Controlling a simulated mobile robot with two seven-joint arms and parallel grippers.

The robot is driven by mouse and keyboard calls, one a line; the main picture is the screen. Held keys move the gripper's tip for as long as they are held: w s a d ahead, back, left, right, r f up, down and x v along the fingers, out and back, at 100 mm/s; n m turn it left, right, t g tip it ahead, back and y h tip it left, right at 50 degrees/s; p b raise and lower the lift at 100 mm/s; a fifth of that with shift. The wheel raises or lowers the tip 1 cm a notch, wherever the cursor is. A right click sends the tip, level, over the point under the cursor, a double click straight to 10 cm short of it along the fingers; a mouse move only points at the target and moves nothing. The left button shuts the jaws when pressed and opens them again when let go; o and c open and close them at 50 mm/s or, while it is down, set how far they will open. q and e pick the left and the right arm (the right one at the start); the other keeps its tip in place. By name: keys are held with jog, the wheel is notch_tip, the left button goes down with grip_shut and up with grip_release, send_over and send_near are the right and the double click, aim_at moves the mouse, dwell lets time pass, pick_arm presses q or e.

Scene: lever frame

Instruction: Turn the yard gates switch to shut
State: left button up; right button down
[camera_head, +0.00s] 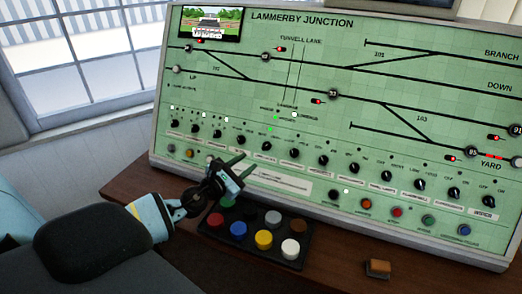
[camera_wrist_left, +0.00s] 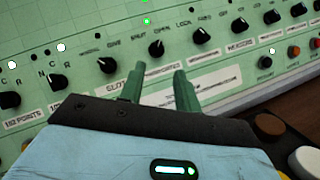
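The yard gates switch appears to be the black knob (camera_wrist_left: 157,48) with shut marked on its left and open on its right; its name label is hidden behind my fingers. Its pointer seems to lean up and right, towards open, but is small. The same knob (camera_head: 267,146) sits in the panel's knob row in the head view, below a green lamp. My left gripper (camera_head: 241,165) is open and empty, in front of the panel, below and left of that knob. In the wrist view its fingers (camera_wrist_left: 159,72) point up towards the knob, apart from it. My right gripper is not in view.
The green panel (camera_head: 250,80) has other knobs close on both sides, such as the slot knob (camera_wrist_left: 107,65). A box of coloured buttons (camera_head: 213,240) stands on the desk below my gripper. A small brown block (camera_head: 378,268) lies farther right. A screen (camera_head: 209,23) shows white gates.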

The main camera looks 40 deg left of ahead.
aim_at(265, 147)
pick_arm(q)
jog(key=shift+m, duration=0.7)
jog(key=shift+w+d+r+b, duration=0.1)
jog(key=shift+w+r+b, duration=0.1)
jog(key=shift+w, duration=1.9)
jog(key=shift+w+d+r+b, duration=0.1)
jog(key=shift+w+b, duration=0.1)
jog(key=shift+w, duration=1.85)
jog(key=shift+c, duration=0.4)
grip_shut()
